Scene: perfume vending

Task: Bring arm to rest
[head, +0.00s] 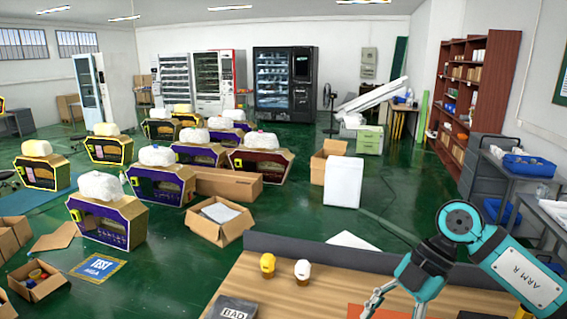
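My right arm, marked ARM R, reaches in from the right over the wooden table (255,277). My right gripper (392,312) is at the bottom edge, low over the table's front. Its fingers look spread apart with nothing seen between them, though the tips are partly cut off by the frame. A small yellow object (267,264) and a small white object with a darker base (302,271) stand upright on the table, left of the gripper and apart from it. My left arm and gripper are out of view.
A dark item marked BAD (232,308) lies at the table's front left. An orange flat piece (372,312) lies near the gripper. A grey low panel (320,252) runs along the table's back edge. Open boxes (220,220) and several display machines stand on the green floor.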

